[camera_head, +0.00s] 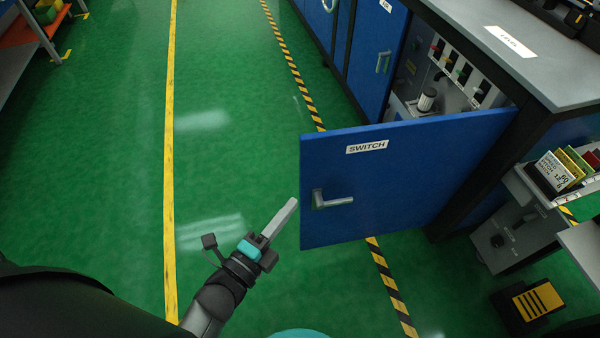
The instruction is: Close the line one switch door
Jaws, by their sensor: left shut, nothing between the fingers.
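The line one switch door (420,183) is a blue panel with a white SWITCH label (367,146) and a grey lever handle (332,200). It stands open, swung out from the cabinet, with its free edge at the left. Behind it the cabinet inside (440,75) shows switches and a cylindrical part. My left gripper (291,204) is shut and empty. Its fingertips are just left of the door's free edge in the picture, near handle height; I cannot tell whether they touch it. My right gripper is not in view.
A grey worktop (530,50) tops the cabinet. More blue cabinet doors (375,55) are closed behind. A rack with cards (555,172) and a yellow-black box (530,303) are at the right.

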